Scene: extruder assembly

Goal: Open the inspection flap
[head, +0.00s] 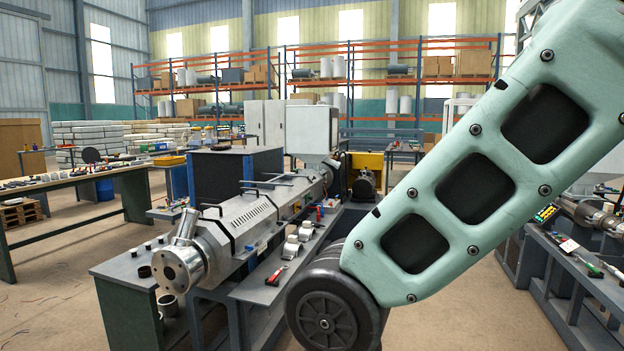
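A grey extruder (268,215) lies lengthwise on its bench in the middle of the head view, with its round flanged end (180,268) toward me at the lower left. Its barrel has slotted covers (252,217) and black bar handles on top. A pale boxy housing (312,130) stands at its far end. I cannot pick out for certain which panel is the inspection flap, or whether it is open or shut. My green arm crosses the right side and hides part of what lies behind it. My gripper is not in view.
A bench ledge (262,290) beside the extruder carries small tools and white parts. A long workbench (85,182) with loose items stands at the left, and another bench (575,275) with machine parts stands at the right. Bare floor (70,265) shows at the left.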

